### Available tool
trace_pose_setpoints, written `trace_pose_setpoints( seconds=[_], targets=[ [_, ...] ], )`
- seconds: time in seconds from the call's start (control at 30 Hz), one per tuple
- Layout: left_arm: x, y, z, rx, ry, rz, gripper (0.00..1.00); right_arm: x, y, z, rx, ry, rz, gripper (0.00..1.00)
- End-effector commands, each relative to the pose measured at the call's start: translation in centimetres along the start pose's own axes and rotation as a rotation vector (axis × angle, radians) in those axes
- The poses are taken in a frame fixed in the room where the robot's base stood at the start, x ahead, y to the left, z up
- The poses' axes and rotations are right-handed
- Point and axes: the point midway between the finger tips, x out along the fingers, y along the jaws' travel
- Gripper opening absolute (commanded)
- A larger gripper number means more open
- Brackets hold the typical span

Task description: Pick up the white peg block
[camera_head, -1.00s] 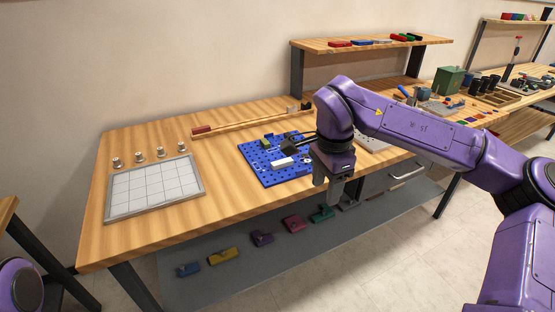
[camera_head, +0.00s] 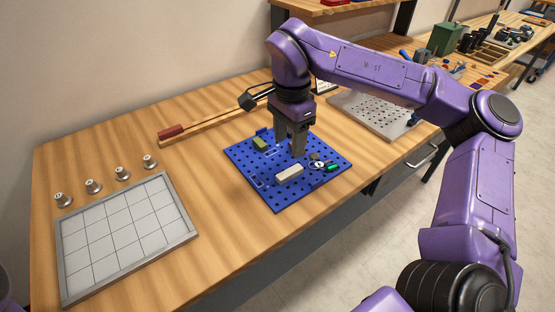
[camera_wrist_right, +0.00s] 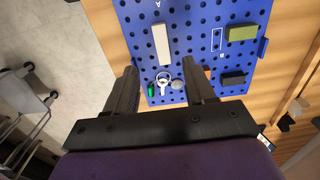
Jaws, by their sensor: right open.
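The white peg block (camera_head: 289,174) lies on the blue pegboard (camera_head: 276,201) on the wooden bench. In the right wrist view the white peg block (camera_wrist_right: 162,44) shows beyond the fingertips, near the marking A. My right gripper (camera_head: 291,150) is open and empty, pointing down over the far part of the board, apart from the block. In the right wrist view its fingers (camera_wrist_right: 165,72) stand apart, with keys (camera_wrist_right: 163,84) and a round grey piece between them. My left gripper does not show.
A green block (camera_head: 261,143) sits on the board's far left; a dark block (camera_wrist_right: 233,78) shows in the right wrist view. A gridded tray (camera_head: 125,235) with several metal knobs is at left. A perforated metal plate (camera_head: 372,117) lies at right. The bench between tray and board is clear.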

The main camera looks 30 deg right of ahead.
Motion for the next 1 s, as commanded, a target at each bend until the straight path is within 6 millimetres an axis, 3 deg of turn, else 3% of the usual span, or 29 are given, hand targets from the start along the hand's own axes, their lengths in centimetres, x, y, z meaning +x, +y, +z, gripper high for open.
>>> trace_pose_setpoints(
  seconds=[0.63,0.93,1.0],
  targets=[
    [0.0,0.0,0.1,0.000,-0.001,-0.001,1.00,9.8,-0.5,0.4,-0.001,-0.001,0.004,0.54],
    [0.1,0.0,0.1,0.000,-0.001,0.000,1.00,10.5,-0.5,0.3,0.002,0.000,-0.001,0.54],
    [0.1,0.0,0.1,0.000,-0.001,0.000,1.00,10.5,-0.5,0.3,0.002,0.000,-0.001,0.31]
  ],
)
